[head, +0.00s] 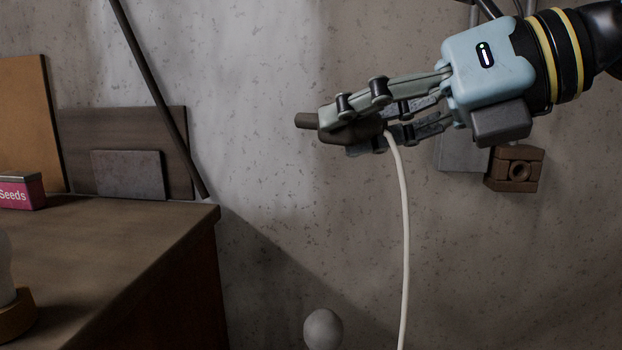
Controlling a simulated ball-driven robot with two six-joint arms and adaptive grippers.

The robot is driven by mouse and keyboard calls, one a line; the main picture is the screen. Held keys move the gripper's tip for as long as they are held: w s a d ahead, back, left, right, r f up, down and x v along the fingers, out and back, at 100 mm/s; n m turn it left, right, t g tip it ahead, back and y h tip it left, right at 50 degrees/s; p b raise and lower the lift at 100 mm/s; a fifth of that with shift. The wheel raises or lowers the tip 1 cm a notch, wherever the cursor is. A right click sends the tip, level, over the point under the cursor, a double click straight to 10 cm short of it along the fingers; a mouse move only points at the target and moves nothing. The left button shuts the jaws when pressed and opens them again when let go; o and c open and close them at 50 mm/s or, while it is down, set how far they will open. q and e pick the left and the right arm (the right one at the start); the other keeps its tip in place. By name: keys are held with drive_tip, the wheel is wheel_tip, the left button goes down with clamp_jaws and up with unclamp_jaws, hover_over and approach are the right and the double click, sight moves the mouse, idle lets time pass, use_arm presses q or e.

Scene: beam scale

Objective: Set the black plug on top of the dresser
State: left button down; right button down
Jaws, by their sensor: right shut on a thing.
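The black plug (307,121) is dark, with a pale cord (405,230) hanging down from it. My right gripper (348,130) comes in from the right and is shut on the plug, whose blunt end sticks out to the left past the fingertips. The plug is in the air, in front of the wall and to the right of the dresser. The dresser (130,245) stands at the left with a brown top; its right edge is apart from the plug. My left gripper is out of view.
On the dresser are a pink Seeds box (22,192), a grey block (128,174), boards (80,130) at the back and a pale rounded object on a wooden base (15,315). A dark rod (158,95) leans behind. The dresser top's front right is clear. A grey rounded thing (323,329) shows below.

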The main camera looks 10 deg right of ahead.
drive_tip(key=s+d+f+m+t+h, duration=0.1)
drive_tip(key=d+f, duration=0.2)
drive_tip(key=f, duration=0.4)
drive_tip(key=d+f+m+t+h, duration=0.1)
drive_tip(key=d+f+m, duration=0.15)
drive_tip(key=f, duration=0.45)
drive_tip(key=shift+w+d+r+m+t+h, duration=0.3)
drive_tip(key=shift+w+d, duration=0.2)
drive_tip(key=shift+d, duration=0.2)
drive_tip(key=shift+w+d+r+m+t+h, duration=0.1)
drive_tip(key=shift+w+d+r+t+h, duration=0.15)
drive_tip(key=shift+w+d+h, duration=0.35)
drive_tip(key=shift+w+d+r+m+t+h, duration=0.2)
drive_tip(key=shift+w+d, duration=0.25)
drive_tip(key=shift+d, duration=0.35)
